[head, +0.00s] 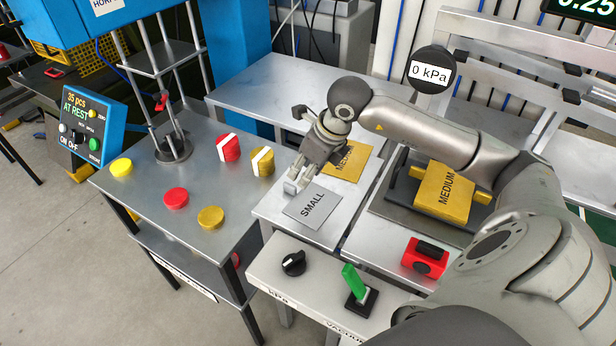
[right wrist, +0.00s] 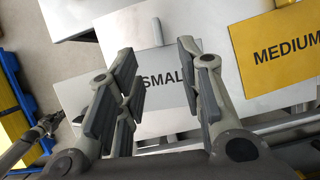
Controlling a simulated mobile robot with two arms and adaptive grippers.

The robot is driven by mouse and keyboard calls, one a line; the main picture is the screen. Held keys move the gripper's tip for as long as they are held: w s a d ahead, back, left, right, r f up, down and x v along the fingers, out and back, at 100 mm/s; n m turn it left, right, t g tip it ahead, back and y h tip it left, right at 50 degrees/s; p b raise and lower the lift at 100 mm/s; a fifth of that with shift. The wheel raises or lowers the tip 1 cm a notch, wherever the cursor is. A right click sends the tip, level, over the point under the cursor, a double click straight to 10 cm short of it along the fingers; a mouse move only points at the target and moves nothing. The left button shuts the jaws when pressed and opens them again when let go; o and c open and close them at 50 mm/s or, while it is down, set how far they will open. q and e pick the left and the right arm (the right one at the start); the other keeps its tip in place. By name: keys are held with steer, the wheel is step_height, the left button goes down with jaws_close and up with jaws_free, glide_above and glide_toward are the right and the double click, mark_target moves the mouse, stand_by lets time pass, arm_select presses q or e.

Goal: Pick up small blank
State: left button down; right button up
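The small blank (head: 312,205) is a thin grey sheet marked SMALL, lying flat on the metal table. In the right wrist view the small blank (right wrist: 165,92) shows between and beyond my fingers. My right gripper (head: 297,181) is at the far left edge of the blank in the head view, pointing down. In the right wrist view my right gripper (right wrist: 160,82) has its fingers spread apart with nothing held between them. I cannot tell whether the fingertips touch the sheet. My left gripper does not show in the head view.
A yellow MEDIUM blank (head: 346,163) lies behind the small one. Another yellow MEDIUM piece (head: 443,192) sits on a dark fixture at right. A control panel with a green lever (head: 353,281) and black knob (head: 293,263) is in front. A button table (head: 200,185) stands left.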

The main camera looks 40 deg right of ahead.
mark_target(294, 188)
steer(key=x, duration=0.3)
steer(key=shift+r, duration=0.1)
steer(key=p+x, duration=0.2)
steer(key=x, duration=0.2)
steer(key=shift+w, duration=0.1)
steer(key=shift+w+a+f, duration=0.1)
steer(key=shift+w+f, duration=0.1)
steer(key=shift+f, duration=0.35)
jaws_close()
